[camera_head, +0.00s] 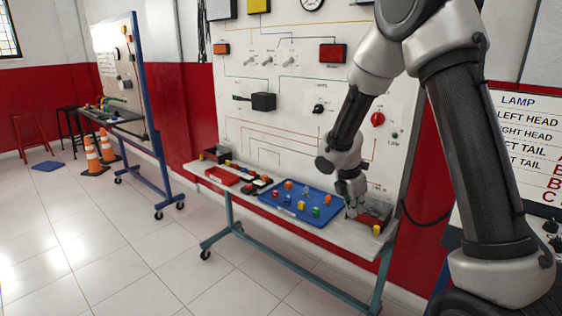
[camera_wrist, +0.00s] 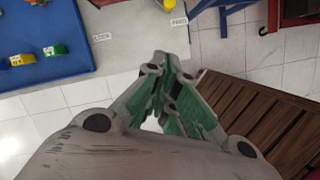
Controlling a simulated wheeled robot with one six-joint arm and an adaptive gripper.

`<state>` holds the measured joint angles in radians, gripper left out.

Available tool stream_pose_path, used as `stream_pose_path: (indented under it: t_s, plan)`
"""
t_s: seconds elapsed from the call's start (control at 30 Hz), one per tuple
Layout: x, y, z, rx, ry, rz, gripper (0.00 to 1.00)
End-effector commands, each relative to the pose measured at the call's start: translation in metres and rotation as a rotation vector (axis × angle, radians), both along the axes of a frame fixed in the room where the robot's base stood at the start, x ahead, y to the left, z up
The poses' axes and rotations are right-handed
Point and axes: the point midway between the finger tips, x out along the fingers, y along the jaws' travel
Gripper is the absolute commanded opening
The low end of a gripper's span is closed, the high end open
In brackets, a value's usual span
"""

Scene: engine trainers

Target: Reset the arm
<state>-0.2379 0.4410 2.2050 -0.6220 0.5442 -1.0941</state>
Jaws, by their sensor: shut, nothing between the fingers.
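My arm comes down from the upper right in the head view and reaches toward the shelf of the trainer board. My gripper (camera_head: 352,203) is over the right part of the shelf, beside the blue tray (camera_head: 268,205) and in front of a dark box (camera_head: 384,210). In the wrist view my gripper (camera_wrist: 168,62) has its green-padded fingers brought together, with nothing between them. In the head view its fingertips are small, and I cannot tell their exact height above the shelf.
The blue tray holds several small coloured parts. A red tray (camera_head: 222,176) lies further left. A yellow part (camera_head: 376,230) stands at the shelf's right front edge. A second board on a blue wheeled frame (camera_head: 157,150) and orange cones (camera_head: 93,160) stand left. The tiled floor in front is clear.

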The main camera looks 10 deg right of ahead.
Motion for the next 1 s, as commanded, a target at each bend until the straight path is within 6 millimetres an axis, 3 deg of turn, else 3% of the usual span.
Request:
stream_pose_path:
  t_s: [0.07, 0.2, 0.47, 0.7, 0.9, 1.0]
  plan:
    - [-0.009, -0.004, -0.001, 0.000, -0.004, -0.124, 0.00]
    - [-0.053, -0.016, -0.002, -0.011, 0.004, -0.466, 0.00]
    - [-0.130, -0.033, 0.066, 0.045, -0.101, -1.070, 0.00]
    - [-0.207, -0.042, 0.134, 0.201, -0.202, -1.541, 0.00]
    - [-0.262, -0.044, 0.177, 0.409, -0.279, -1.759, 0.00]
    - [-0.278, -0.046, 0.193, 0.512, -0.332, -1.783, 0.00]
